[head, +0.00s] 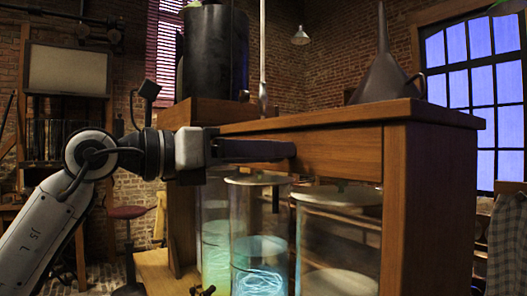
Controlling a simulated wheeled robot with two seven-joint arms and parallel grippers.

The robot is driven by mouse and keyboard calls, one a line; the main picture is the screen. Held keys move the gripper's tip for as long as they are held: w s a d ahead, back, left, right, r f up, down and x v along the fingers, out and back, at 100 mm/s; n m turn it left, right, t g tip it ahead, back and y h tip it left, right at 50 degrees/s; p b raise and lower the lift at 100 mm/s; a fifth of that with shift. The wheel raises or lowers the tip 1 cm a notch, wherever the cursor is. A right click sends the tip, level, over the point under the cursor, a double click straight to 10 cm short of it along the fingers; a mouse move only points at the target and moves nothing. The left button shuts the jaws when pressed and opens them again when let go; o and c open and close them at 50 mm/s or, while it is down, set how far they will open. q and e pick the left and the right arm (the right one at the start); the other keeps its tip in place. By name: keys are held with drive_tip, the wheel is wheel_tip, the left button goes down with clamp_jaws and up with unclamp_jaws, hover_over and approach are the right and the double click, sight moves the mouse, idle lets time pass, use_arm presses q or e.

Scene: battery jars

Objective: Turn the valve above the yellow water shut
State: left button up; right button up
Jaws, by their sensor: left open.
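My left gripper (278,151) reaches in from the left, in front of the wooden top of the jar stand (340,150). Its fingers are seen edge-on and point right, with nothing visible between them; they overlap the stand's upper rail in the picture. Below stand glass jars: a yellow-green glowing one (215,245) at left, a blue glowing one (260,262) beside it, and a clear one (340,250) at right. A small knob (243,95) shows beside the black tank, and a brass tap (203,291) at the bottom edge. I cannot tell which valve belongs to the yellow water. My right gripper is out of view.
A black tank (212,52) stands on a wooden block on the left of the stand. A grey funnel (384,70) sits on its right. A thin upright rod (262,50) rises behind. A red stool (127,212) is at left.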

use_arm(q)
drive_tip(key=c, duration=1)
drive_tip(key=shift+m, duration=0.4)
drive_tip(key=shift+m+y+p, duration=0.3)
drive_tip(key=shift+m+y, duration=0.05)
drive_tip(key=shift+m, duration=3.75)
drive_tip(key=shift+m+y+p, duration=0.3)
drive_tip(key=shift+m+y, duration=0.05)
drive_tip(key=shift+m, duration=3.75)
drive_tip(key=o, duration=1)
drive_tip(key=shift+r+t, duration=0.1)
drive_tip(key=shift+t, duration=0.2)
